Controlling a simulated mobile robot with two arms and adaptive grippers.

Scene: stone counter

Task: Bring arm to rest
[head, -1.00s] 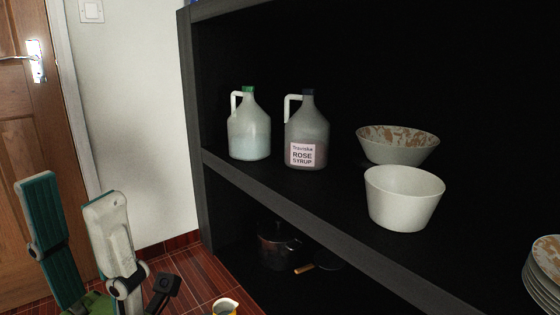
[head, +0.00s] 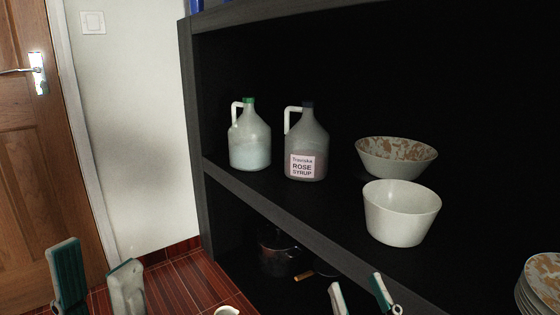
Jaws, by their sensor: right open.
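My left gripper (head: 97,287) is at the lower left of the head view, in front of the tiled floor and the door. Its two fingers stand wide apart with nothing between them. My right gripper (head: 359,290) is at the bottom edge, right of the middle, in front of the dark shelf. Its two fingertips are apart and nothing shows between them. The lower parts of both grippers and the arms are out of view.
A black shelf unit (head: 285,213) holds a green-capped jug (head: 249,145), a rose syrup jug (head: 306,145), a patterned bowl (head: 396,160) and a white bowl (head: 400,215). Plates (head: 541,283) are stacked at lower right. A dark pot (head: 277,256) sits below. A wooden door (head: 30,130) stands left.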

